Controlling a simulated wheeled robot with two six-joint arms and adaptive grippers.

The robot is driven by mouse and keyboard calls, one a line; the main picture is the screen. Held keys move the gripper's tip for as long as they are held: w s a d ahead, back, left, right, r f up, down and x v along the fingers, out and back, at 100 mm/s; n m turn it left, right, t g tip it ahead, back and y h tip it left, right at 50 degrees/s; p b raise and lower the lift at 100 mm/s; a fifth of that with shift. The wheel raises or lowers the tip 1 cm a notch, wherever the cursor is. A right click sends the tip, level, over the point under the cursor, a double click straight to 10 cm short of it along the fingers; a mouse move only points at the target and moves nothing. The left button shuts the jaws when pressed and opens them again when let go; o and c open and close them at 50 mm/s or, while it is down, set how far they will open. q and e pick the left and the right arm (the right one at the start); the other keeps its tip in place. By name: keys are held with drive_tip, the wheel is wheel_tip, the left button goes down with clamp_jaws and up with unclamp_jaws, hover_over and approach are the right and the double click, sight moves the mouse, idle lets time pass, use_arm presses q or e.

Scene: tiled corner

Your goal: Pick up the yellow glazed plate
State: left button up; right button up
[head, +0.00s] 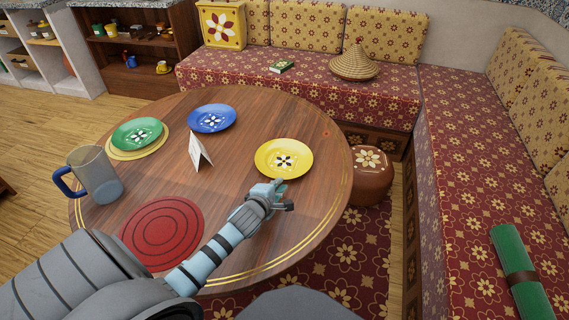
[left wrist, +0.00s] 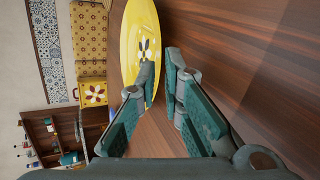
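The yellow glazed plate (head: 284,158) lies on the round wooden table, toward its right side, with a white and dark flower pattern in its middle. It also shows at the top of the left wrist view (left wrist: 138,40), where one finger overlaps its lower part. My left gripper (head: 280,190) is just in front of the plate's near edge in the head view. Its two fingers are spread apart in the left wrist view (left wrist: 160,85), with nothing held between them. I cannot tell whether a fingertip touches the plate. My right gripper is not in view.
On the table (head: 245,130) are a blue plate (head: 212,118), a green plate (head: 137,133), a folded white card (head: 200,152), a clear mug (head: 97,174) with a blue handle and a round red mat (head: 162,232). A stool (head: 371,176) and patterned benches stand beyond the table's right side.

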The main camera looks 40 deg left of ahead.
sight(289, 174)
use_arm(q)
drive_tip(key=b+x, duration=0.2)
drive_tip(key=x, duration=0.2)
drive_tip(key=shift+w+d+f, duration=0.1)
drive_tip(key=shift+w+f, duration=0.1)
drive_tip(key=shift+w, duration=0.35)
drive_tip(key=shift+c, duration=0.4)
drive_tip(key=shift+r, duration=0.15)
clamp_jaws()
